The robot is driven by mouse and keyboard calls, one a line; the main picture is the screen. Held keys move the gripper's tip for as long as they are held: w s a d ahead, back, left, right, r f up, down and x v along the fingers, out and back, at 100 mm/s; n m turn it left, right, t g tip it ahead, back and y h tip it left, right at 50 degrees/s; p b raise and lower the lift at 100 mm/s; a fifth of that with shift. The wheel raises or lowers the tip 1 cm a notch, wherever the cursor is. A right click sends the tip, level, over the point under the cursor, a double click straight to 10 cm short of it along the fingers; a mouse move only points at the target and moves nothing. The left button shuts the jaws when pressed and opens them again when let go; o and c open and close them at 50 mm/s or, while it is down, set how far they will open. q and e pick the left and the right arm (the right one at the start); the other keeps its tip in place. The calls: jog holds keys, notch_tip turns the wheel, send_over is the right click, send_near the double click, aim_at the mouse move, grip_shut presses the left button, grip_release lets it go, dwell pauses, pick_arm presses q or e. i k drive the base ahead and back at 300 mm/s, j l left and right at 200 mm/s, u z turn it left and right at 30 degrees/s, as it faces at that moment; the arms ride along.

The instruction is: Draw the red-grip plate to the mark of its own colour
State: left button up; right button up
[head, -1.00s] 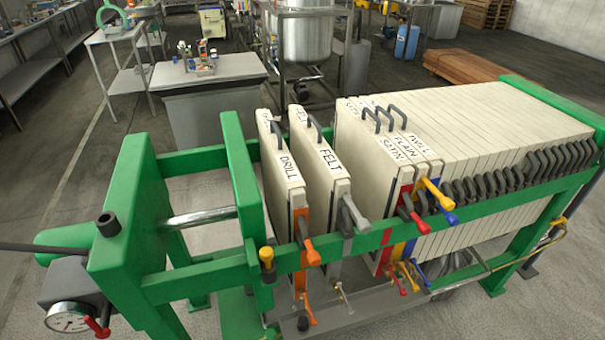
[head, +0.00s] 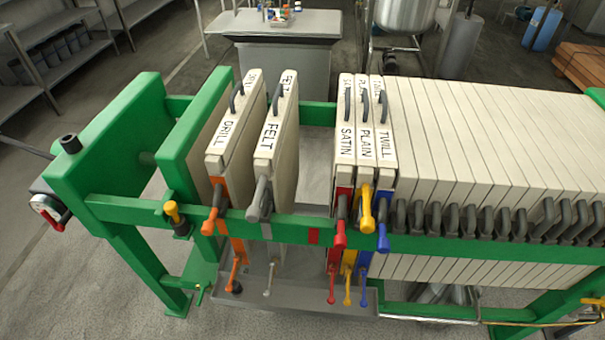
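The red-grip plate (head: 346,148) is the white plate labelled SATIN. It stands upright at the left of a group of three, close against the PLAIN plate. Its red grip (head: 340,240) sticks out over the front green rail, with a red strip behind it. A red mark (head: 314,237) shows on the front rail, a little left of the red grip and apart from it. Neither of my grippers is in view.
The yellow-grip PLAIN plate (head: 367,150) and blue-grip TWILL plate (head: 384,150) stand right of SATIN, before the packed white plates (head: 480,135). The FELT plate (head: 272,155) and orange-grip DRILL plate (head: 222,160) stand left, across an open gap. A grey table (head: 285,60) is behind.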

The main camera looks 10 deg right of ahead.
aim_at(344, 185)
jog(key=l, duration=0.25)
jog(key=j+z, duration=0.15)
jog(key=z, duration=0.25)
jog(key=j+z, duration=0.15)
jog(key=z, duration=0.25)
jog(key=k+j+z, duration=0.15)
jog(key=j, duration=0.3)
jog(key=k+j+z, duration=0.1)
jog(key=j, duration=0.3)
jog(key=k+j+z, duration=0.15)
jog(key=j, duration=0.25)
jog(key=k+j+z, duration=0.1)
jog(key=k+j, duration=0.15)
jog(key=j, duration=0.15)
jog(key=k+j+z, duration=0.15)
jog(key=j, duration=0.2)
jog(key=k, duration=0.05)
